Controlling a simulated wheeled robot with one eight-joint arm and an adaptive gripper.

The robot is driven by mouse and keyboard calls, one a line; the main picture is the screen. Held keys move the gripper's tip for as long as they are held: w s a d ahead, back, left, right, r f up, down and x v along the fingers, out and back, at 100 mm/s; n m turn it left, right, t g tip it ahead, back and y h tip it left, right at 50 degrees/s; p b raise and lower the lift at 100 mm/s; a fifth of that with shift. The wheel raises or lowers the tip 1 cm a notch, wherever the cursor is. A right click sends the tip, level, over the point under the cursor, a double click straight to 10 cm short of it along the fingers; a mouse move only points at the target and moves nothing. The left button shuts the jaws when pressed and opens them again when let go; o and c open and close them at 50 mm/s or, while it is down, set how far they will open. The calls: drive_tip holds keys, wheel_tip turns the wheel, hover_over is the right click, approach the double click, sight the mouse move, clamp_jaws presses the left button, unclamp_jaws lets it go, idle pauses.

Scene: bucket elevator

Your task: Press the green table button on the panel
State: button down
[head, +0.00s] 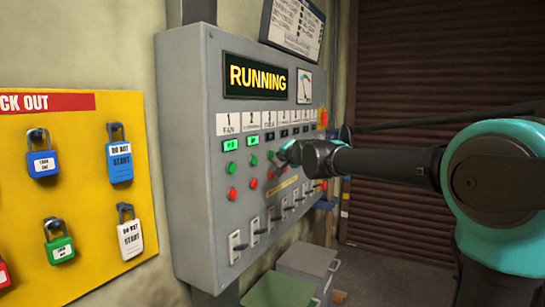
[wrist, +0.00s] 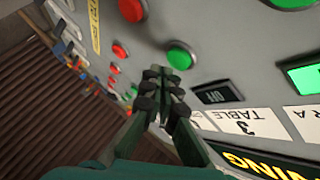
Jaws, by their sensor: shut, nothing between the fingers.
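The grey control panel (head: 187,150) carries a row of green buttons above a row of red ones. The green table button (wrist: 180,55) lies just beyond my fingertips in the wrist view, in line with the label "3 TABLE" (wrist: 238,122) and a dark "OFF" indicator (wrist: 217,95). In the head view the green table button (head: 271,156) is just left of my gripper tip. My gripper (wrist: 163,80) is shut and empty, pointing at the panel close to that button. It also shows in the head view (head: 286,152). I cannot tell whether it touches the panel.
A red button (wrist: 131,9) is near the green one. Lever switches (head: 258,226) line the panel's lower part. The lit display (head: 255,80) reads "RUNNING". A yellow lockout board (head: 88,185) with padlocks is at left. Grey and green boxes (head: 305,262) stand below the panel.

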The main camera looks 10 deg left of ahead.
drive_tip(key=shift+a, duration=0.15)
drive_tip(key=shift+w+a, duration=0.15)
drive_tip(key=shift+a, duration=0.1)
drive_tip(key=shift+w+a, duration=0.15)
drive_tip(key=shift+a, duration=0.3)
idle(0.8)
drive_tip(key=shift+s+d, duration=0.3)
drive_tip(key=shift+d, duration=0.55)
drive_tip(key=shift+s+d, duration=0.3)
drive_tip(key=shift+d, duration=0.5)
drive_tip(key=shift+s+d, duration=0.25)
drive_tip(key=shift+d, duration=0.5)
drive_tip(key=shift+s+d, duration=0.3)
drive_tip(key=shift+d, duration=0.5)
